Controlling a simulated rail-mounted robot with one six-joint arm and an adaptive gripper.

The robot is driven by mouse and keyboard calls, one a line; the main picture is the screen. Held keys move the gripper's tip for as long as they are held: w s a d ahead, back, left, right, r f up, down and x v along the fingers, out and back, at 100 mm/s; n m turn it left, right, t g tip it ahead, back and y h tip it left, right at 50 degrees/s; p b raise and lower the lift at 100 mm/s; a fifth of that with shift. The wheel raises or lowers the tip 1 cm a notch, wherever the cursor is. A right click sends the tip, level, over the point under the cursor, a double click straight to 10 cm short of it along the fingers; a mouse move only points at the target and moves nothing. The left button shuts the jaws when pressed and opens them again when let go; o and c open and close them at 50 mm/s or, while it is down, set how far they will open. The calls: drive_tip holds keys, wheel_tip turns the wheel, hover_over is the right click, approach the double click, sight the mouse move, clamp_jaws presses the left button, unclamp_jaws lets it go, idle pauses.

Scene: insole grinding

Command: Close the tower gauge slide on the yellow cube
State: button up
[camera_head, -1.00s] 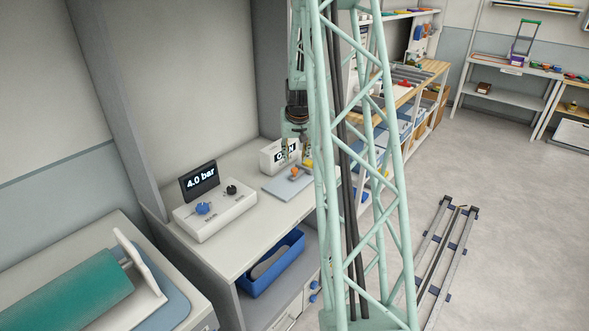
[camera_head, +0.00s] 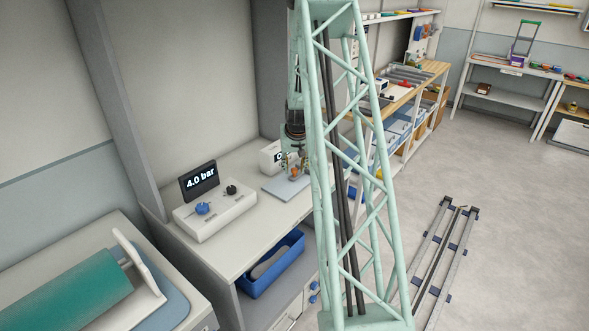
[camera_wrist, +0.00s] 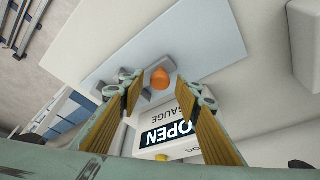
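My gripper (camera_head: 293,160) is low over the gauge on the bench. In the wrist view its two yellow-padded fingers (camera_wrist: 163,88) are apart, with an orange knob (camera_wrist: 160,78) in the gap between the tips. I cannot tell whether either finger touches it. The knob sits by small grey parts of the gauge, over a blue-grey plate (camera_wrist: 205,40). A white display reading "OPEN" and "GAUGE" (camera_wrist: 168,128) stands beside it, upside down in this view. A small yellow patch (camera_wrist: 162,157) shows by the display; I cannot tell whether it is the yellow cube.
A "4.0 bar" display (camera_head: 199,181) and a control box with a blue knob (camera_head: 215,212) stand left on the bench. A blue bin (camera_head: 271,266) is on the shelf below. My green lattice column hides part of the bench's right side.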

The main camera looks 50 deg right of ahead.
drive_tip(key=shift+c, duration=0.9)
clamp_jaws()
drive_tip(key=shift+f, duration=0.1)
drive_tip(key=shift+d, duration=0.15)
drive_tip(key=shift+d+b, duration=0.25)
drive_tip(key=shift+b, duration=0.15)
drive_tip(key=shift+o, duration=0.9)
unclamp_jaws()
drive_tip(key=shift+r, duration=0.2)
